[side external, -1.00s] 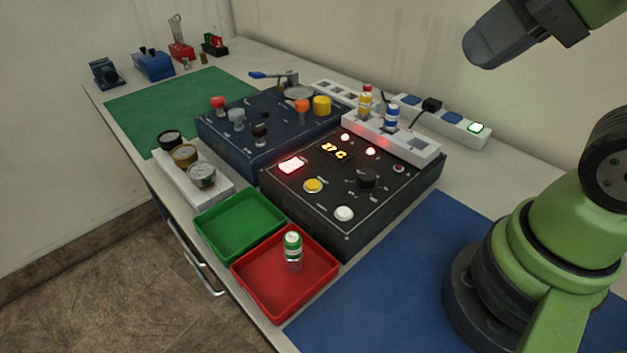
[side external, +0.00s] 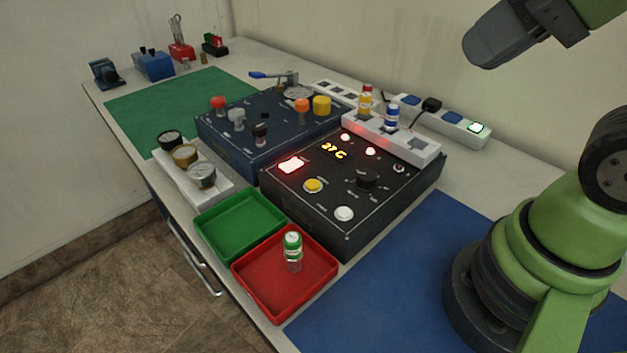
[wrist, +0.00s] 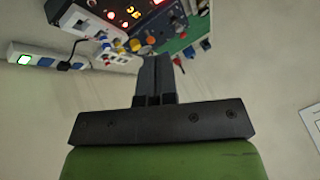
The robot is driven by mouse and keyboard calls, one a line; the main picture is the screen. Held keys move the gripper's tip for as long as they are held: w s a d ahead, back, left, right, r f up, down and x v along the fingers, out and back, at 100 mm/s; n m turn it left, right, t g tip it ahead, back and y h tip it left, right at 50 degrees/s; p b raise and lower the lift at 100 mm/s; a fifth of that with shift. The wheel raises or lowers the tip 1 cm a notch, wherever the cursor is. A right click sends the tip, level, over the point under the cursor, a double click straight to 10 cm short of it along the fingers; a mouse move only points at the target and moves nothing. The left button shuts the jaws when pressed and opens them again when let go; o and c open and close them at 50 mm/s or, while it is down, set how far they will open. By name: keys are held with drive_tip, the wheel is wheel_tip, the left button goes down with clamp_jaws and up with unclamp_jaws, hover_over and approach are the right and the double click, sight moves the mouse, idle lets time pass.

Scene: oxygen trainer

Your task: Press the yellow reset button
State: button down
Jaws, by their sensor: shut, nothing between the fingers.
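My gripper (side external: 480,52) is high at the upper right of the side view, well above and apart from the box. In the wrist view the fingers (wrist: 154,78) are together with nothing between them. The black box (wrist: 148,20) shows at the top edge of the wrist view; I cannot pick out the yellow button there.
A white button (side external: 344,214) and a black knob (side external: 366,179) share the panel. A white rack with bottles (side external: 415,148) stands along the box's back edge. A navy box (side external: 225,132) with knobs, a green tray (side external: 212,240) and a red tray (side external: 325,290) stand close by.

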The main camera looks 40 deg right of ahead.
drive_tip(key=w+d+f+h, duration=0.1)
drive_tip(key=w+d+h, duration=0.2)
drive_tip(key=w, duration=0.4)
drive_tip(key=n+y, duration=0.2)
drive_tip(key=y, duration=0.4)
hover_over(315, 181)
wheel_tip(315, 181, down, 13)
drive_tip(key=shift+f, duration=4.3)
drive_tip(key=shift+f, duration=0.2)
